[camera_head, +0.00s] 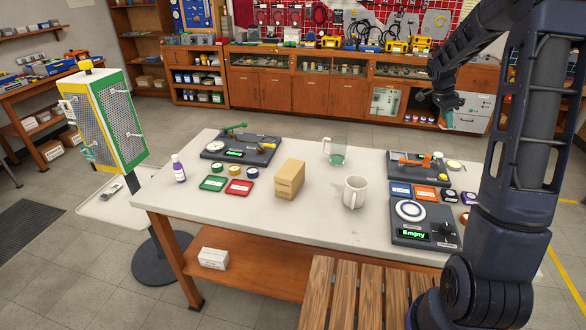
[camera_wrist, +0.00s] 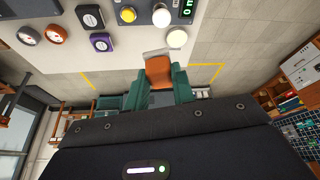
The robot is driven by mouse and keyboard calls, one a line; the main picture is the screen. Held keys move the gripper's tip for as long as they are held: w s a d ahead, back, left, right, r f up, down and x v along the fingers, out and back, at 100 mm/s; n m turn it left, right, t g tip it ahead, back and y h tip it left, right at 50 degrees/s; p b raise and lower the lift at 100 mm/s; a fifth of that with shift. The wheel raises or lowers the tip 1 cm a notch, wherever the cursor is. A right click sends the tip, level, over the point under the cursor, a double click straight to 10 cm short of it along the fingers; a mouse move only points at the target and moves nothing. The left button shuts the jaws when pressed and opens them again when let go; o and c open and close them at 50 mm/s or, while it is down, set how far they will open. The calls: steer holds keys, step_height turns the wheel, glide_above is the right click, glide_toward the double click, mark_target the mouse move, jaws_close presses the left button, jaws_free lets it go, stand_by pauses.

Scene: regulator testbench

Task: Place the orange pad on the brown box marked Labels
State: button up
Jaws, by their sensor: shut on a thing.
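My gripper (camera_wrist: 164,84), with teal fingers, is shut on an orange pad (camera_wrist: 158,70). In the head view my gripper (camera_head: 445,101) is raised beyond the far right part of the table, well away from the box; the pad is too small to make out there. The brown box (camera_head: 289,180) stands upright near the middle of the white table (camera_head: 330,212). Its marking is too small to read. The box is not in the wrist view.
A white mug (camera_head: 354,191) and a clear beaker (camera_head: 336,152) stand right of the box. Green (camera_head: 213,183) and red (camera_head: 239,187) flat pieces lie left of it. Blue and orange flat squares (camera_head: 425,194) lie right, between two devices. The box's top is clear.

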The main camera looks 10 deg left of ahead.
steer(key=s+a+r+n+t, duration=0.15)
steer(key=a+n, duration=0.25)
steer(key=a, duration=1.4)
step_height(320, 180, up, 6)
steer(key=n+t+y, duration=0.2)
steer(key=n+y, duration=0.2)
steer(key=n, duration=0.7)
glide_above(291, 167)
steer(key=s, duration=0.1)
steer(key=f, duration=1.9)
steer(key=shift+s+f, duration=0.15)
steer(key=shift+s, duration=0.05)
steer(key=o, duration=0.6)
steer(key=shift+f, duration=0.1)
steer(key=o, duration=0.4)
steer(key=shift+c, duration=0.2)
